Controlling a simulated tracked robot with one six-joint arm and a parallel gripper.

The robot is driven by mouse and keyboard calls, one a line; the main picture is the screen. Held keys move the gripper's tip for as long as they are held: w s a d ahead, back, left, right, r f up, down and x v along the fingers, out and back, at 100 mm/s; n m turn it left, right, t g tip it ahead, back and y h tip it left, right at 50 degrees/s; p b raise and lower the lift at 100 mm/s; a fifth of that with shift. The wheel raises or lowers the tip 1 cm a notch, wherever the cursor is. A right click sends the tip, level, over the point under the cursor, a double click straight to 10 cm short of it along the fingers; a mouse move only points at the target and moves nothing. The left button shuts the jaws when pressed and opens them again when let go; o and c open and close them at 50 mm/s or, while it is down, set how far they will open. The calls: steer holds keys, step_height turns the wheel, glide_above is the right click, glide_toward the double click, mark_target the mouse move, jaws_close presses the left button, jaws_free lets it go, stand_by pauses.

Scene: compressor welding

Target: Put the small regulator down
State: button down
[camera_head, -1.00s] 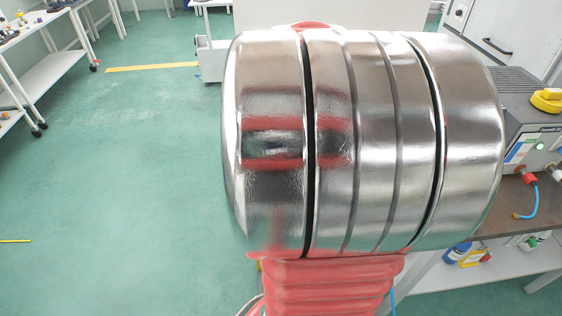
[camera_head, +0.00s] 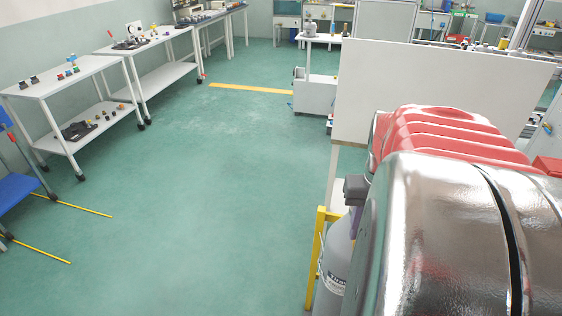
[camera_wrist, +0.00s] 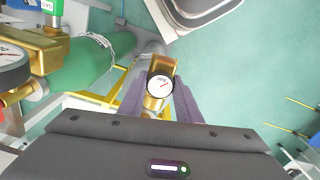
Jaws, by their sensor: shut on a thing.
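The small regulator (camera_wrist: 161,68), brass with a round white gauge, is between the purple fingers of my gripper (camera_wrist: 160,98) in the wrist view. The gripper is shut on it. A grey cylinder (camera_wrist: 148,48) shows just beyond the regulator; I cannot tell whether they touch. In the head view the grey cylinder (camera_head: 338,262) stands by a yellow frame (camera_head: 316,255) at the lower right. A dark block with a little purple shows above it, perhaps part of my gripper. The regulator is not discernible there.
In the wrist view, a green cylinder (camera_wrist: 75,62) with a larger brass regulator (camera_wrist: 32,48) lies close on the left. In the head view, white shelf tables (camera_head: 68,90) stand at the left. A white panel (camera_head: 430,90) stands behind my arm. The green floor between is clear.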

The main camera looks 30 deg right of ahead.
steer(key=w+a+f+n, duration=0.2)
steer(key=w+a+f, duration=0.25)
steer(key=w, duration=0.55)
steer(key=w+a+f+n, duration=0.2)
steer(key=w+a+f, duration=0.3)
steer(key=w, duration=0.4)
steer(key=w+a+f+n, duration=0.1)
steer(key=w+a+f, duration=0.4)
steer(key=a+f, duration=0.3)
steer(key=w+a+f+n, duration=0.2)
steer(key=w+a+f, duration=0.3)
steer(key=a+f, duration=0.2)
steer(key=a, duration=0.2)
steer(key=shift+w+a+f, duration=0.25)
steer(key=shift+a+f, duration=0.15)
steer(key=shift+s, duration=0.1)
